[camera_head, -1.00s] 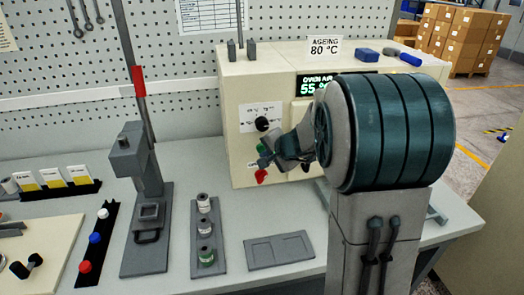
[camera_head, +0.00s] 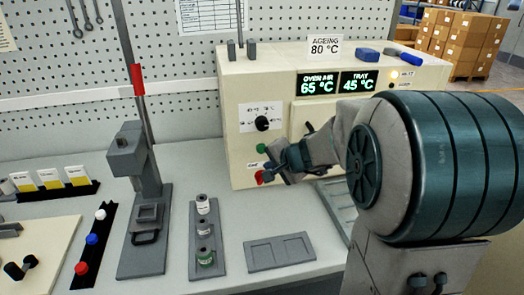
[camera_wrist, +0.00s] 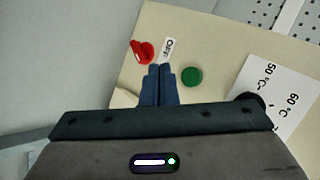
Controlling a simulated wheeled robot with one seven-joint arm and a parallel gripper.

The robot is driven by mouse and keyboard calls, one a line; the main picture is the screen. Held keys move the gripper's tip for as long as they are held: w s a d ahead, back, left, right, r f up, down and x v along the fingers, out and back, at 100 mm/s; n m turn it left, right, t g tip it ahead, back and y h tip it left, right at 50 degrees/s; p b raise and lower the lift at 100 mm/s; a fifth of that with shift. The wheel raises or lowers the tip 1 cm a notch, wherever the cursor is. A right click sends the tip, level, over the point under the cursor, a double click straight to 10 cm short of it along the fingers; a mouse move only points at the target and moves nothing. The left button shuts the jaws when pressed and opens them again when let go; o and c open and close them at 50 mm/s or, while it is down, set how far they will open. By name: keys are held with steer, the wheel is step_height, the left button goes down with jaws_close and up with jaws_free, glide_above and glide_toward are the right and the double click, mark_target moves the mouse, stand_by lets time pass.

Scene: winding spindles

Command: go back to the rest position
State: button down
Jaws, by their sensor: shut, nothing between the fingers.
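My gripper (camera_head: 268,178) is in front of the left part of the cream oven (camera_head: 330,70). Its blue fingers (camera_wrist: 158,85) are together and empty in the wrist view. They point at the oven panel, between a red knob (camera_wrist: 142,52) and a green button (camera_wrist: 192,76). The red knob shows just left of the fingertips in the head view (camera_head: 259,177). Whether the fingers touch the panel is not clear. The oven displays read 65 °C for oven air and 45 °C for tray. An amber lamp (camera_head: 391,74) is lit.
A grey press (camera_head: 138,165) stands on the bench at left centre. A rack with several small spools (camera_head: 204,230) and an empty two-pocket tray (camera_head: 280,252) lie before the oven. A black strip with coloured caps (camera_head: 92,240) lies further left.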

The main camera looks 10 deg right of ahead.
stand_by(0.3)
steer(key=s+a+n+g, duration=0.2)
steer(key=s+n, duration=0.2)
steer(key=s, duration=0.5)
steer(key=s+a+n+g, duration=0.3)
steer(key=s+n, duration=0.1)
steer(key=s, duration=0.5)
steer(key=s+d+n+g+h, duration=0.1)
steer(key=s+d+n+h, duration=0.2)
steer(key=s, duration=0.4)
steer(key=shift+s+d+f+h, duration=0.3)
steer(key=shift+d+f+h, duration=0.1)
steer(key=shift+d, duration=0.3)
stand_by(4.5)
